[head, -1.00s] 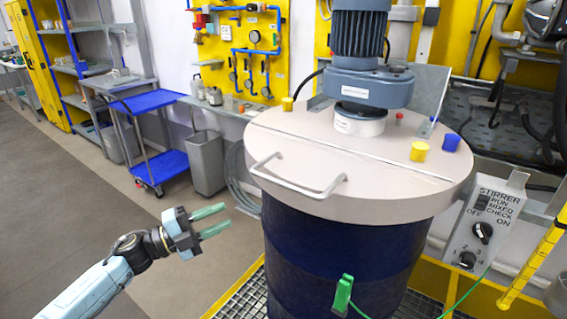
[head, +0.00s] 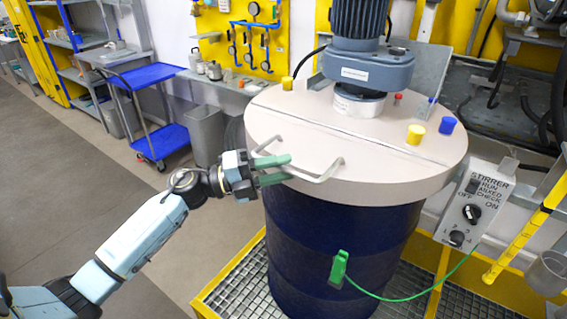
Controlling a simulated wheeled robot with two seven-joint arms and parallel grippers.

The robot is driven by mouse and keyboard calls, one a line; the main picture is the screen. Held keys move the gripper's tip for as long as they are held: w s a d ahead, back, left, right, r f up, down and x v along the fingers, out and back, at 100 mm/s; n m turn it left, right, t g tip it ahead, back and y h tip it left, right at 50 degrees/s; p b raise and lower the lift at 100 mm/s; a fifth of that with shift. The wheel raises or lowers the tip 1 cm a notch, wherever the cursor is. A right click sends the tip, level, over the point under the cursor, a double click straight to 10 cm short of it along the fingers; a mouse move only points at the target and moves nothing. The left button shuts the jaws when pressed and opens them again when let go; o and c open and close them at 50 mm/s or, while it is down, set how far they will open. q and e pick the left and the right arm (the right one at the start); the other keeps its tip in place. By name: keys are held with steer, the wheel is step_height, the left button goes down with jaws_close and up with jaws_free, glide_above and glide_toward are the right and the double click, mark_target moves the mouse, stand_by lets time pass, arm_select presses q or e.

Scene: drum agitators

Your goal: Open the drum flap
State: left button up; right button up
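The dark blue drum (head: 330,245) stands upright with a pale round lid. The front part of the lid is the flap (head: 345,150), which lies flat and closed along a straight seam. A white bar handle (head: 328,172) sits at the flap's front edge. My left gripper (head: 276,171) is at the left end of the handle. Its two green fingers are apart, one above the other, and overlap the handle's left part in view. I cannot tell whether they touch it. My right gripper is not in view.
A motor agitator (head: 365,68) stands on the lid's rear. Yellow (head: 415,134) and blue (head: 447,125) caps sit on the lid's right. A green clamp (head: 339,269) with a cable hangs on the drum. A stirrer control box (head: 474,206) stands at right.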

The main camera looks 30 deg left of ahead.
arm_select(q)
steer(key=shift+w+d, duration=0.35)
steer(key=shift+d, duration=0.05)
jaws_close()
steer(key=shift+r, duration=0.1)
